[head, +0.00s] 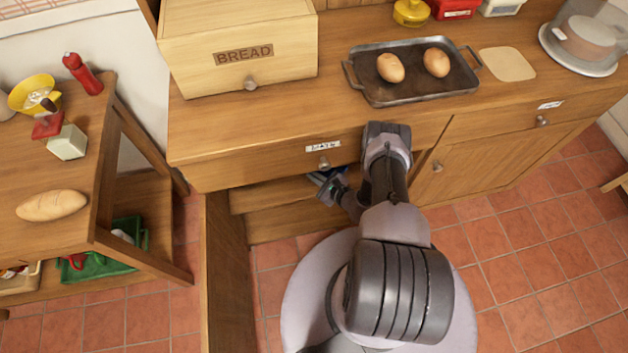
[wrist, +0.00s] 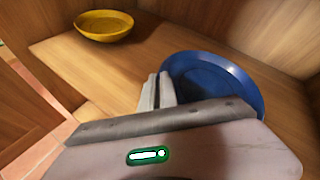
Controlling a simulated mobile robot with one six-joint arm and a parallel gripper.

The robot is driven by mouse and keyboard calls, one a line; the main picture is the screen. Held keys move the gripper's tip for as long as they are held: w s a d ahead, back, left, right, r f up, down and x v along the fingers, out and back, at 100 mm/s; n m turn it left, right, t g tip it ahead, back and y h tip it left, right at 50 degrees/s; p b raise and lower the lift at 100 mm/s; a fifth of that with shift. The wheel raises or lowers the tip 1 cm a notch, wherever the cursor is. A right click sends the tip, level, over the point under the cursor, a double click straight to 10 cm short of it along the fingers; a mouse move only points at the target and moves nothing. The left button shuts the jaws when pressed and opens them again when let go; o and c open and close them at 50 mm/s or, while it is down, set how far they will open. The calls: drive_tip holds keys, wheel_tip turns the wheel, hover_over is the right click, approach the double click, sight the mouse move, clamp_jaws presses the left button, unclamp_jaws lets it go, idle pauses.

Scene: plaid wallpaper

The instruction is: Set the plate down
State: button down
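The blue plate (wrist: 222,84) is inside the lower cabinet in the wrist view, at the right of the shelf. My gripper (wrist: 157,90) is at its left rim, with the two fingers close together and shut on that rim. The near part of the plate is hidden behind my gripper's body. I cannot tell whether the plate's underside touches the shelf. In the head view the gripper reaches into the open cabinet under the counter, and only a small patch of blue shows there.
A yellow bowl (wrist: 104,25) stands on the cabinet shelf (wrist: 75,57), back left of the plate, with bare shelf between. The open cabinet door (head: 226,270) stands left of my arm. Above, the counter holds a bread box (head: 236,50) and a tray (head: 415,92) with buns.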

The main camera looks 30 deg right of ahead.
drive_tip(key=shift+f, duration=0.65)
drive_tip(key=shift+r, duration=0.2)
drive_tip(key=shift+f, duration=0.1)
drive_tip(key=c, duration=1.6)
unclamp_jaws()
drive_tip(key=shift+p+v, duration=2.65)
drive_tip(key=shift+v, duration=3.4)
